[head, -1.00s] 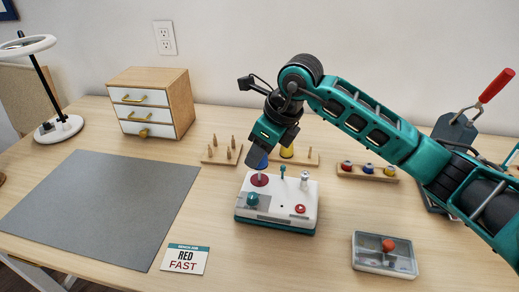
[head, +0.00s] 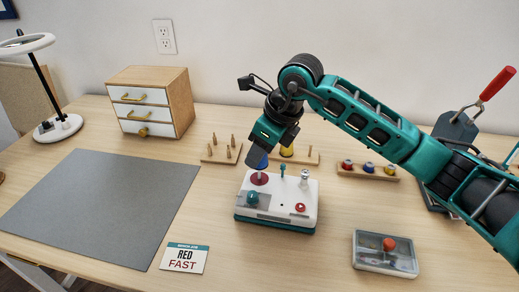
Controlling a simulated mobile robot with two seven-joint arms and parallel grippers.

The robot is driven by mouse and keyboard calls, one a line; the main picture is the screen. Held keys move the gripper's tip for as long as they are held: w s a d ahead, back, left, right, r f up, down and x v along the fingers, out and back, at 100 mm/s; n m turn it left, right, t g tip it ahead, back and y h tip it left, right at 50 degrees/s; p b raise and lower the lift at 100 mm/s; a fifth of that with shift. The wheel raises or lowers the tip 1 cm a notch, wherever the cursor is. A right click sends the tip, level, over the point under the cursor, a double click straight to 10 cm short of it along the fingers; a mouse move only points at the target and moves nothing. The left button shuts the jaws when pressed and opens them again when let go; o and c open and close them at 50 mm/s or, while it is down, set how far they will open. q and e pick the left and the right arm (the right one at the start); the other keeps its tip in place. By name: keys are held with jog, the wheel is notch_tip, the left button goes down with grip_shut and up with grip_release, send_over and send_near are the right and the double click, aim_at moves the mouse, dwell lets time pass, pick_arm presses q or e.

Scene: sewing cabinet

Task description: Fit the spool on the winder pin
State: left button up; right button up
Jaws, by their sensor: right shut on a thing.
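The winder (head: 283,208) is a white box with a teal base near the middle of the table. A dark red disc (head: 259,179) lies on its top left, with a thin pale pin (head: 260,170) standing above it. My right gripper (head: 258,160) is over this disc, pointing down and shut on a small blue spool (head: 263,161). The gripper hides most of the spool. I cannot tell whether the spool is around the pin or just above it. My left gripper is not in view.
A wooden rack (head: 345,173) holds red, blue and yellow spools. Another stand (head: 310,159) has a yellow spool (head: 287,151). A peg board (head: 208,157), a "RED FAST" card (head: 185,258) and a clear-lidded box (head: 384,270) surround the winder. The grey mat (head: 100,205) is clear.

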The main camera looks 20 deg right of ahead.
jog(key=shift+f, duration=0.2)
dwell(0.5)
dwell(0.4)
jog(key=shift+f+b, duration=0.2)
jog(key=shift+b, duration=0.2)
dwell(0.5)
jog(key=shift+f, duration=0.15)
dwell(0.7)
jog(key=shift+f+b, duration=0.35)
jog(key=shift+b, duration=0.15)
jog(key=shift+f, duration=0.3)
